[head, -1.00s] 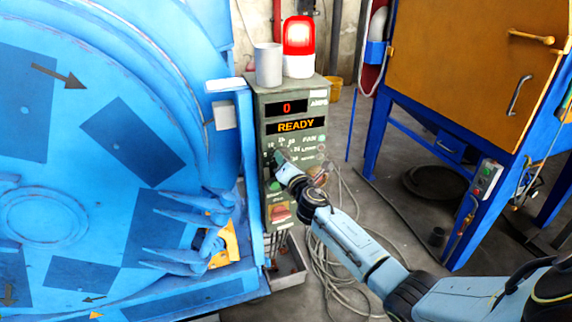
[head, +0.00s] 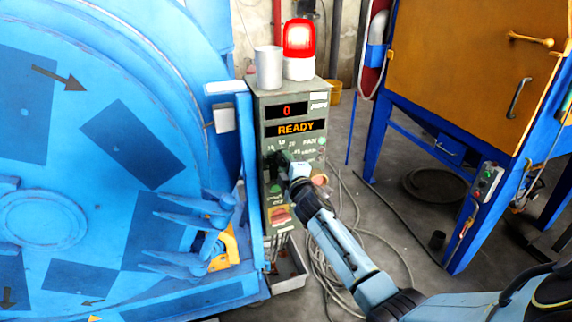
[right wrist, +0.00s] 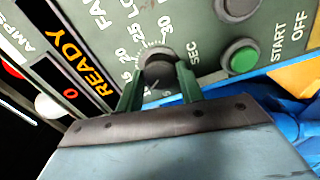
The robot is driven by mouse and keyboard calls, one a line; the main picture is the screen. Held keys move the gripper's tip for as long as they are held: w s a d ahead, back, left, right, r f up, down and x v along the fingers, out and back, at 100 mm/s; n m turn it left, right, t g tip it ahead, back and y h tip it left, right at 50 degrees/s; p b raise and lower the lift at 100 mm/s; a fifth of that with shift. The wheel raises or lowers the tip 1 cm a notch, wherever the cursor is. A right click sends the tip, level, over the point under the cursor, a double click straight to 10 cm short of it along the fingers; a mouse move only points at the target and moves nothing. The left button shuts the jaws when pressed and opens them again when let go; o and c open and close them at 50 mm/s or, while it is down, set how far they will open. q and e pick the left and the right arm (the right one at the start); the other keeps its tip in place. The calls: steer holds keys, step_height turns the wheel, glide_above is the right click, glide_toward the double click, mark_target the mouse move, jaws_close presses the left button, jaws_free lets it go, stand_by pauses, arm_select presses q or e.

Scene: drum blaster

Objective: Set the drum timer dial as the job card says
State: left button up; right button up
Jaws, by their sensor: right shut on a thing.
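The dark round timer dial (right wrist: 160,70) shows in the right wrist view, on a grey-green control panel (right wrist: 205,35). Numbers including 15, 20, 25 and 30 and the word SEC surround it. A pale mark shows on the dial's lower part; I cannot tell exactly which number it points at. My right gripper (right wrist: 158,80) is shut on the dial, one green finger on each side. In the head view my right gripper (head: 284,165) covers the dial on the control box (head: 291,90). The box's displays read 0 and READY. My left gripper is not in view.
A green START button (right wrist: 240,60) is near the dial. A lit red beacon (head: 299,50) and grey cylinder (head: 268,67) stand on the box. The blue drum machine (head: 60,120) is close on the left. Loose cables (head: 335,255) lie on the floor; an orange-doored cabinet (head: 480,70) stands right.

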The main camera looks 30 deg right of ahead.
steer(key=shift+m, duration=0.9)
steer(key=shift+m+p, duration=0.3)
steer(key=shift+m, duration=0.2)
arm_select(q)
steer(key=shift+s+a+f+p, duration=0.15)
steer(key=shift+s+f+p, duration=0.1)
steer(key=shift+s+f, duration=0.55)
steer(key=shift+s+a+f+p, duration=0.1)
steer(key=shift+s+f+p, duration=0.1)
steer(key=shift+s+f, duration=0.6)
arm_select(e)
steer(key=shift+m, duration=1.7)
steer(key=o, duration=1)
